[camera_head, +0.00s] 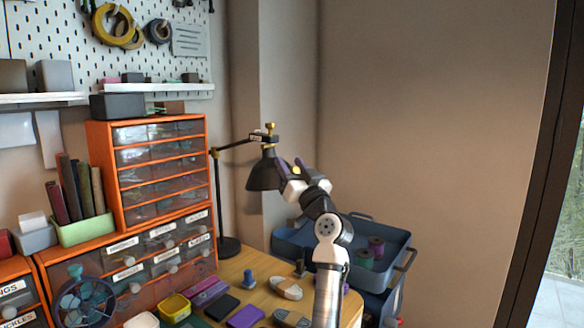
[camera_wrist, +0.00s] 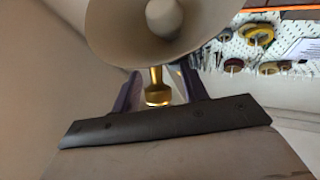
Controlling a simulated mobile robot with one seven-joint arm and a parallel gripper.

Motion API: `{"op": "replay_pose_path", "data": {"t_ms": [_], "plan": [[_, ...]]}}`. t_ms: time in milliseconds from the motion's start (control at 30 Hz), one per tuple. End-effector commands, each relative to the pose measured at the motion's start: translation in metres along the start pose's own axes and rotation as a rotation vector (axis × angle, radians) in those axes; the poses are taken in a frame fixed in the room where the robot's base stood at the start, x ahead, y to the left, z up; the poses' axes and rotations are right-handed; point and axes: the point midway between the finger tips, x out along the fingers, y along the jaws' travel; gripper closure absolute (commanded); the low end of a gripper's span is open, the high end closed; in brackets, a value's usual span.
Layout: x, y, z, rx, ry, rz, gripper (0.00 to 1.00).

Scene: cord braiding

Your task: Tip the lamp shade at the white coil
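The black desk lamp shade (camera_head: 264,173) hangs from a jointed lamp arm (camera_head: 236,146) at the middle of the head view, its mouth facing down. In the wrist view the pale inside of the shade (camera_wrist: 125,35) and its round bulb (camera_wrist: 164,17) fill the top. My gripper (camera_head: 291,163) is at the right side of the shade. Its purple fingers stand apart in the wrist view (camera_wrist: 160,70), with a brass knob (camera_wrist: 157,93) between them. Gaps show beside the knob. I cannot make out the white coil for certain.
The lamp's round base (camera_head: 228,247) stands on the wooden table (camera_head: 262,265) beside orange drawer cabinets (camera_head: 111,180). A blue-grey tray (camera_head: 390,235) with spools is below my arm at right. Purple and black items lie on the table. The wall at right is clear.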

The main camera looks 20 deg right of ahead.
Motion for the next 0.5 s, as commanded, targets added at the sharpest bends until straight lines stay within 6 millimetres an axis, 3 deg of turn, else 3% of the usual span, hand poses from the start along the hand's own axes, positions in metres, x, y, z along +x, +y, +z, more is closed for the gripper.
{"op": "replay_pose_path", "data": {"t_ms": [267, 500], "plan": [[-0.006, 0.001, 0.001, -0.001, 0.0, 0.001, 0.56], [-0.05, 0.002, 0.003, -0.001, 0.001, 0.003, 0.56]]}}
